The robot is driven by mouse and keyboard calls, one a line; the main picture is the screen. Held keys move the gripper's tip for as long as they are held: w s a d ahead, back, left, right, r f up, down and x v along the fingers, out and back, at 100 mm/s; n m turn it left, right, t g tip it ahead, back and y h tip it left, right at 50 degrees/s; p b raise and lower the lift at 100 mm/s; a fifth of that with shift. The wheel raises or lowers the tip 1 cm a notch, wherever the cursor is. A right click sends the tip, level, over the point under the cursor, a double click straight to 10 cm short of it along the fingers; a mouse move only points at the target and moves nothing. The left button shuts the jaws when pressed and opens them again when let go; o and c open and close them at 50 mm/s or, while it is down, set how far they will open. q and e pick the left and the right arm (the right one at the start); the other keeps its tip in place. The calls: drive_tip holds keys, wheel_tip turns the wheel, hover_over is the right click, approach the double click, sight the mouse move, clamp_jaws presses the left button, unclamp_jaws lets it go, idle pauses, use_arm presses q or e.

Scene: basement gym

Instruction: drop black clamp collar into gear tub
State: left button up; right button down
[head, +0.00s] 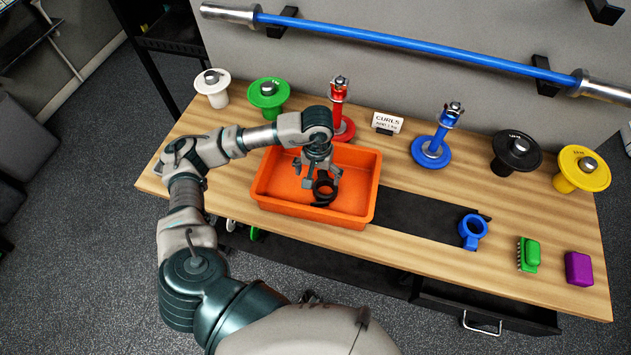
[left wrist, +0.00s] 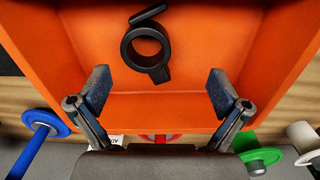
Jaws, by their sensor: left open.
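The black clamp collar (head: 325,198) is inside the orange gear tub (head: 285,206) in the head view, below my left gripper (head: 318,174). In the left wrist view the collar (left wrist: 127,49) shows as a ring with a small lever, against the tub's orange inside (left wrist: 215,40). My left gripper (left wrist: 159,90) is open, its two fingers spread wide and clear of the collar. I cannot tell whether the collar rests fully on the tub floor. My right gripper is not in view.
A blue collar (head: 473,231), a green brush (head: 528,254) and a purple block (head: 579,268) lie on the bench's right part. Red (head: 338,115) and blue (head: 432,150) post stands and several weight-plate stands line the back. A dark mat (head: 415,215) lies right of the tub.

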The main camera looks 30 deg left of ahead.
use_arm(q)
wheel_tip(320, 180, up, 12)
drive_tip(key=shift+d, duration=0.2)
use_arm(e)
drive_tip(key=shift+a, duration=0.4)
use_arm(q)
drive_tip(key=shift+a+f, duration=0.1)
drive_tip(key=shift+a, duration=0.05)
